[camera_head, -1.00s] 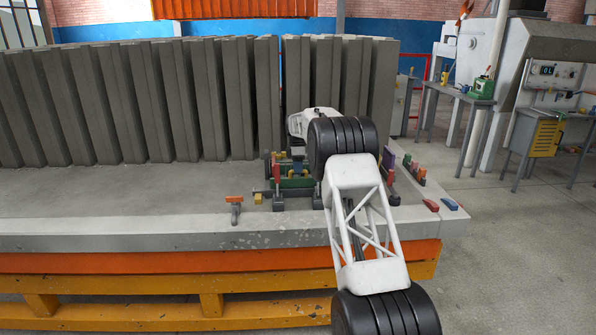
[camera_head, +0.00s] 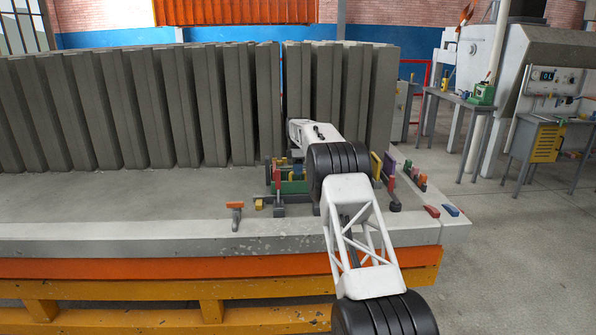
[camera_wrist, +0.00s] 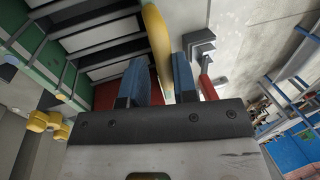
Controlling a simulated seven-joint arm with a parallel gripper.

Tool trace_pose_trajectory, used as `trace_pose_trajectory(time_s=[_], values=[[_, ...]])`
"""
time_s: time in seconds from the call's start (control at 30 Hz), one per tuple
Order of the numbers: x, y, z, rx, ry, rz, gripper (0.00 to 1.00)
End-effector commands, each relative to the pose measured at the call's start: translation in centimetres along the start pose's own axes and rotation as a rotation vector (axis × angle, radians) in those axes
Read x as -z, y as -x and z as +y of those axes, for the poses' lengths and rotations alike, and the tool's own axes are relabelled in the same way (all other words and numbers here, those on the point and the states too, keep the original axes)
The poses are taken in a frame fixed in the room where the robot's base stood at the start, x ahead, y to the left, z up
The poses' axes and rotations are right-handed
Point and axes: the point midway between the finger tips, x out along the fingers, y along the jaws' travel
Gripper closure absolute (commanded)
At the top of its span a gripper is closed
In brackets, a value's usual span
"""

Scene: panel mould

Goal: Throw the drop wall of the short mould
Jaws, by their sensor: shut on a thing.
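In the wrist view my gripper (camera_wrist: 158,82) has two blue fingers, one on each side of a yellow handle (camera_wrist: 156,38), and is shut on it. The handle rises tilted beyond the fingertips. A green mould (camera_wrist: 38,52) with grey bars across dark slots lies to the left of the fingers. In the head view the green mould (camera_head: 291,187) stands on the table, partly hidden by my arm. My fingers are hidden there. A yellow upright piece (camera_head: 376,165) shows just right of my arm; I cannot tell if it is the held handle.
A red-handled lever (camera_head: 278,180) stands at the mould's front left. An orange-topped clamp (camera_head: 235,213) is farther left. Loose red (camera_head: 432,211) and blue (camera_head: 451,210) pieces lie near the table's right corner. Tall grey panels (camera_head: 130,105) line the back. The table's left front is clear.

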Motion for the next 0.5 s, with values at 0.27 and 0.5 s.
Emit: trace_pose_trajectory(time_s=[0.27, 0.5], values=[[0.00, -0.07, 0.23, -0.008, 0.000, 0.000, 0.65], [-0.01, -0.01, 0.13, -0.005, 0.000, 0.000, 0.58]])
